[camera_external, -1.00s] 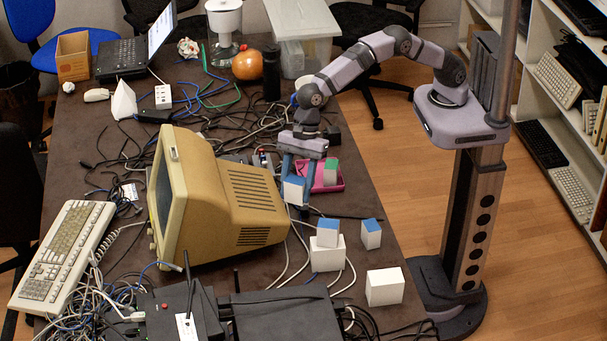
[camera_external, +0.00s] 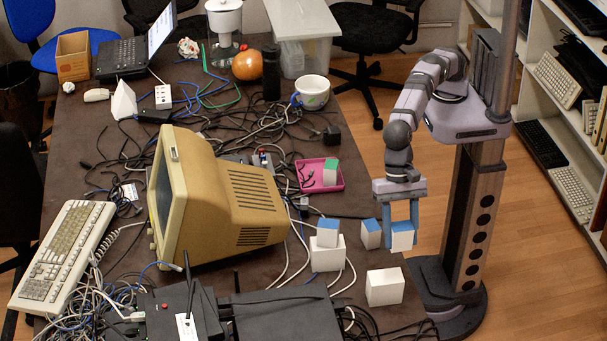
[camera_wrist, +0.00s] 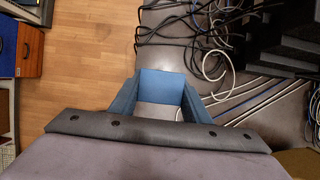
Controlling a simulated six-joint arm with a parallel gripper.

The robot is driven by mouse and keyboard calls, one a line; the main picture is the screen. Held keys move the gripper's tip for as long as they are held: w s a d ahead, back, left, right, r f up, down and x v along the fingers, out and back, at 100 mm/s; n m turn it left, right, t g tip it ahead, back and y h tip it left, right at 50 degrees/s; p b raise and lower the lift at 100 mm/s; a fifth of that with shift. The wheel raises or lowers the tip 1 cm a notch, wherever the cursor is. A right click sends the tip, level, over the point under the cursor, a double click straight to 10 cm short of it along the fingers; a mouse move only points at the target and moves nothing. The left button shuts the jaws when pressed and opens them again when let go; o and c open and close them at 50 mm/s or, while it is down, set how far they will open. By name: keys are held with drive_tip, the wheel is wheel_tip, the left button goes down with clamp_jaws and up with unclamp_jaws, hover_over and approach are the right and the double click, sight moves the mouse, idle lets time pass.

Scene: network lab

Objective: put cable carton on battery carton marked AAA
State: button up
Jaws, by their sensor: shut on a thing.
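My gripper (camera_external: 401,226) is shut on a small white carton with blue on it (camera_external: 403,242), held at the table's right edge. Another blue-topped carton (camera_external: 327,230) sits on a larger white box (camera_external: 326,260). A plain white box (camera_external: 385,290) stands nearer the front. No marking is legible, so I cannot tell which one is marked AAA.
A pink tray (camera_external: 342,186) holds a green-topped carton (camera_external: 331,168). A beige monitor (camera_external: 235,205) stands to the left. Cables run around the boxes, and black devices (camera_external: 280,315) lie at the front. The floor (camera_external: 440,200) drops away beyond the right edge.

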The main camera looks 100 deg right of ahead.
drive_tip(key=shift+s+a, duration=0.15)
drive_tip(key=shift+s, duration=0.05)
drive_tip(key=p, duration=0.3)
approach(399, 280)
drive_tip(key=shift+x, duration=2.6)
drive_tip(key=shift+b, duration=0.3)
drive_tip(key=shift+f, duration=0.2)
drive_tip(key=o, duration=1.1)
drive_tip(key=shift+r, duration=0.1)
drive_tip(key=b+v, duration=0.2)
drive_tip(key=v, duration=1)
drive_tip(key=shift+b, duration=0.35)
drive_tip(key=shift+r, duration=0.1)
